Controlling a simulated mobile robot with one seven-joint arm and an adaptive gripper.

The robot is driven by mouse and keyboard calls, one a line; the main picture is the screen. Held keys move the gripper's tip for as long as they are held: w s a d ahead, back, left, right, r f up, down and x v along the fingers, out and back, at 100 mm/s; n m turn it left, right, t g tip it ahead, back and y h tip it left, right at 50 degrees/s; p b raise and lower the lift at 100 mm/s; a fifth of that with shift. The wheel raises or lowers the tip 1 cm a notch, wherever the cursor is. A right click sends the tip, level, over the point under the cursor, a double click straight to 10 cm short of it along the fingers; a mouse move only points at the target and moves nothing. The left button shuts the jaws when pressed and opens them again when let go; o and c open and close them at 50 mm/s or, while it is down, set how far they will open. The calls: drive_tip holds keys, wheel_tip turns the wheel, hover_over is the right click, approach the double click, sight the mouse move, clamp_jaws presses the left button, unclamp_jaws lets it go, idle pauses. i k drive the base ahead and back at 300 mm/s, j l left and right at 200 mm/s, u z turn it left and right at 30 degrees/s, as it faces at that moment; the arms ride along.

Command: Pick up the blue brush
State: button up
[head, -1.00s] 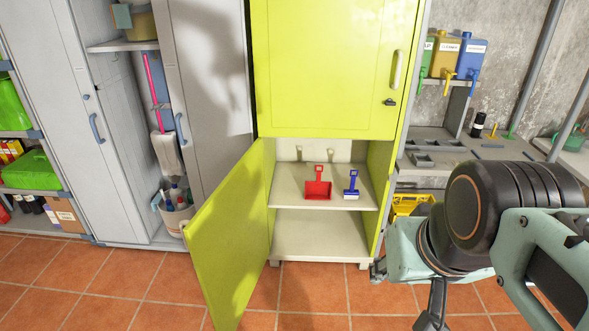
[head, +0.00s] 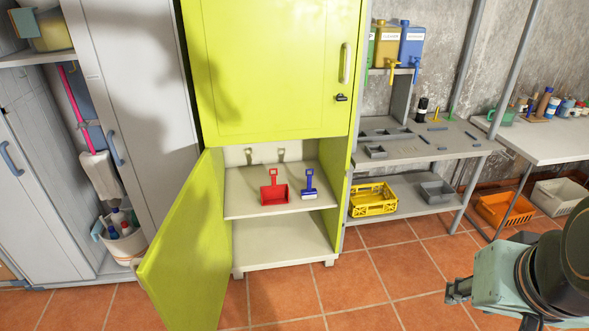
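The blue brush (head: 309,183) has a blue handle and pale bristles. My arm shows at the lower right, well to the right of the brush and nearer to me.
The cabinet's lower door (head: 185,250) swings out to the left. A yellow crate (head: 373,199) and a grey bin (head: 437,192) sit on the low shelf at right. An orange basket (head: 503,209) is on the floor. The tiled floor before the cabinet is clear.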

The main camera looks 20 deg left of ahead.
sight(308, 193)
drive_tip(key=j, duration=2)
drive_tip(key=k+j, duration=0.15)
drive_tip(key=j, duration=1.85)
drive_tip(key=k+l, duration=0.1)
drive_tip(key=l, duration=0.2)
drive_tip(key=k+l, duration=0.15)
drive_tip(key=l+z, duration=0.05)
drive_tip(key=l, duration=0.05)
